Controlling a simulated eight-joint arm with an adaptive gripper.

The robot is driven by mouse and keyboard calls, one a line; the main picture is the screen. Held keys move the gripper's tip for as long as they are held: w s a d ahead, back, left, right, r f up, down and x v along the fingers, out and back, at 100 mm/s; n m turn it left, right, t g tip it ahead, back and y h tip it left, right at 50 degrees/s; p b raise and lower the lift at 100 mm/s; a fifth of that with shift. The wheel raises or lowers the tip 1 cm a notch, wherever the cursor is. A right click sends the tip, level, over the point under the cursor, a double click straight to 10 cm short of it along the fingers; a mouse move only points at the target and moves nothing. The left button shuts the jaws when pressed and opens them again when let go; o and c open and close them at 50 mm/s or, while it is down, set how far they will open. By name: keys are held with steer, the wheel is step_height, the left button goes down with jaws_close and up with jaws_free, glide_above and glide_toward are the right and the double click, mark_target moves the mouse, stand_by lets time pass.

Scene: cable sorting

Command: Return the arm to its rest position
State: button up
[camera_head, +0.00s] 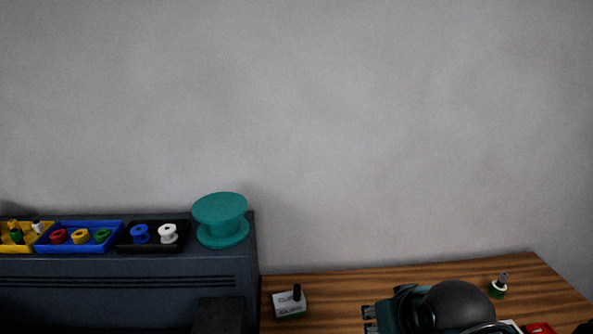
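My arm shows at the bottom edge, right of the middle, with a round black joint cover (460,304) over the wooden table (400,284). What looks like my gripper (369,319) sticks out at the left of it, small, dark and partly cut off by the bottom edge. I cannot tell how far apart its fingers are. No object shows clearly in it.
A dark cabinet (110,292) at left bears a yellow tray (46,229), blue tray (105,249), black tray (152,250) and teal spool (221,219).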

steer(key=shift+f+b, duration=1.4)
steer(key=shift+f, duration=0.35)
